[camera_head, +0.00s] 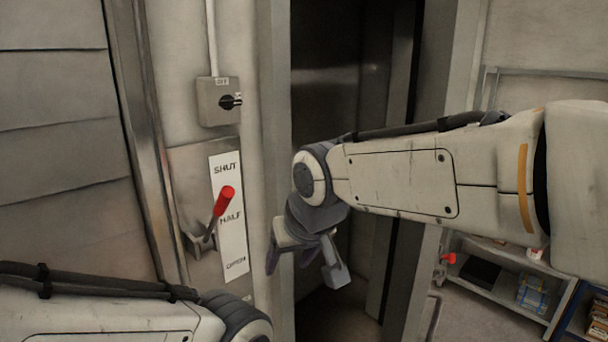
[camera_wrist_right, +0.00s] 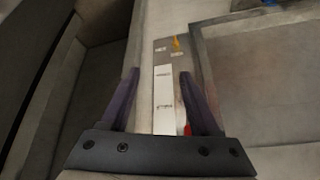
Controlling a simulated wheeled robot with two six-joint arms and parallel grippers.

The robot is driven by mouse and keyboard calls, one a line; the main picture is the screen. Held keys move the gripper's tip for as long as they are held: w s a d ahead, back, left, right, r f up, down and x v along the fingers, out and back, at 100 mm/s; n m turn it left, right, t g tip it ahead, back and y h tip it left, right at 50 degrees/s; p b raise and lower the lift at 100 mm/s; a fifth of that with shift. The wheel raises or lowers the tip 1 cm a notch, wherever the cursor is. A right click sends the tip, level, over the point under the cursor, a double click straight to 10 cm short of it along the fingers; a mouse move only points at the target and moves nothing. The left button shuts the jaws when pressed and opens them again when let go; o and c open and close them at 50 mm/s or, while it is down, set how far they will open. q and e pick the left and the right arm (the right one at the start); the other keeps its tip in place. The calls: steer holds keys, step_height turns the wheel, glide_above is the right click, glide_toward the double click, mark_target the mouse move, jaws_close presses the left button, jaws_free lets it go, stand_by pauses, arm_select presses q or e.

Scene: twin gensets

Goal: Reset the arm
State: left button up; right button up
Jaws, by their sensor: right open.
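My right arm comes in from the right in the head view. Its gripper (camera_head: 305,262) hangs in front of the dark doorway, to the right of the lever plate, with its fingers apart and nothing between them. In the right wrist view the two fingers (camera_wrist_right: 158,105) also stand apart and empty. My left arm shows at the lower left of the head view, but its gripper is out of the frame. A lever with a red handle (camera_head: 224,200) stands beside a white label plate (camera_head: 229,240) marked SHUT, HALF and OPEN. The handle is near HALF, apart from my right gripper.
A grey switch box (camera_head: 218,101) with a black knob is on the wall above the lever. A dark doorway (camera_head: 340,90) with a metal frame is behind my right arm. A low shelf (camera_head: 500,285) with several items stands at the lower right.

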steer(key=s+d+f+m+g+h, duration=0.15)
steer(key=s+d+f, duration=0.25)
steer(key=d+f, duration=0.65)
steer(key=s+d+f+m+g+h, duration=0.1)
steer(key=s+d+f+m, duration=0.25)
steer(key=d+f, duration=0.7)
steer(key=s+a+f+n+g+b, duration=0.1)
steer(key=s+a+f+n+b, duration=0.3)
steer(key=s+a+b, duration=0.2)
steer(key=s+a+f+n+g+b, duration=0.1)
steer(key=s+a+f+n+b, duration=0.3)
steer(key=s+a+b, duration=0.3)
steer(key=shift+s+a+g+y+b, duration=0.3)
steer(key=shift+a+g+y+b, duration=0.1)
steer(key=shift+b, duration=0.55)
